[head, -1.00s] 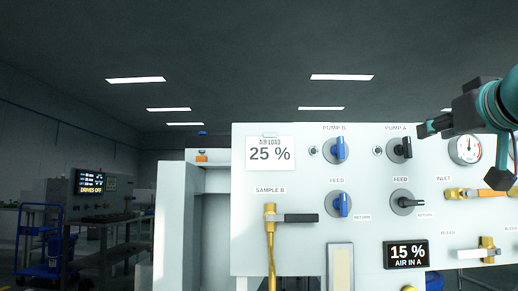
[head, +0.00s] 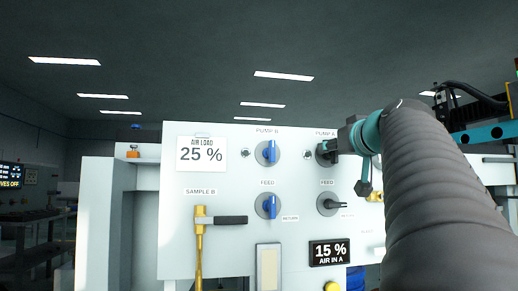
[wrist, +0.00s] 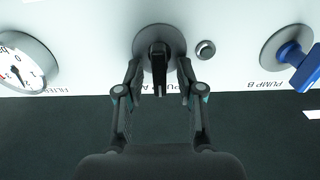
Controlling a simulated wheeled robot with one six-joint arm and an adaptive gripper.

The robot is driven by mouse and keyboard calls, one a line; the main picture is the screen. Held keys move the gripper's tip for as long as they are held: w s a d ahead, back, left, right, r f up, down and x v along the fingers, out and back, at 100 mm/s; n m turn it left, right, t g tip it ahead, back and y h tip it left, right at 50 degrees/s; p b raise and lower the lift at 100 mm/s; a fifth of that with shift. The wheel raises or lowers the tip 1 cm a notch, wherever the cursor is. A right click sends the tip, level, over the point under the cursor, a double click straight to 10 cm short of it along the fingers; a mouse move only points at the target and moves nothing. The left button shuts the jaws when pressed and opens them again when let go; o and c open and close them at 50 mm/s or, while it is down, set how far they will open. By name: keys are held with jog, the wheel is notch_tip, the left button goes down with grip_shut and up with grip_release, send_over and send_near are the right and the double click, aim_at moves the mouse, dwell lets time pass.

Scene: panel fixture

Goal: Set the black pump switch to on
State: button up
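The black pump switch (wrist: 158,72) is the PUMP A knob on the white panel, with a grey round base (wrist: 147,42). In the wrist view, which shows the panel upside down, its handle lies in line with my fingers. My gripper (wrist: 158,88) is open, with one finger on each side of the handle and a small gap showing on both sides. In the head view my gripper (head: 335,147) is at the switch (head: 321,153) and hides most of it.
The blue PUMP B switch (head: 270,151) and blue FEED switch (head: 269,205) are to the left. A black FEED switch (head: 330,204) is below. A gauge (wrist: 22,62) and a small round button (wrist: 205,50) flank the switch in the wrist view. A brass valve (head: 200,219) is lower left.

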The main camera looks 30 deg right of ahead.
grip_shut()
dwell(0.3)
jog(key=m, duration=0.4)
jog(key=shift+s+d+m+p, duration=0.1)
jog(key=shift+d+m+p, duration=0.1)
jog(key=shift+m+p, duration=0.2)
jog(key=shift+s+d+f+m+p, duration=0.15)
jog(key=shift+m+p, duration=0.5)
jog(key=shift+m, duration=1.5)
jog(key=shift+w+d+f+m+p, duration=0.15)
jog(key=shift+m+p, duration=0.45)
jog(key=shift+m, duration=1.5)
jog(key=shift+s+d+f+m+p, duration=0.2)
jog(key=shift+m+p, duration=0.45)
jog(key=shift+m, duration=1.5)
jog(key=shift+w+a+f, duration=0.1)
jog(key=shift+a, duration=0.05)
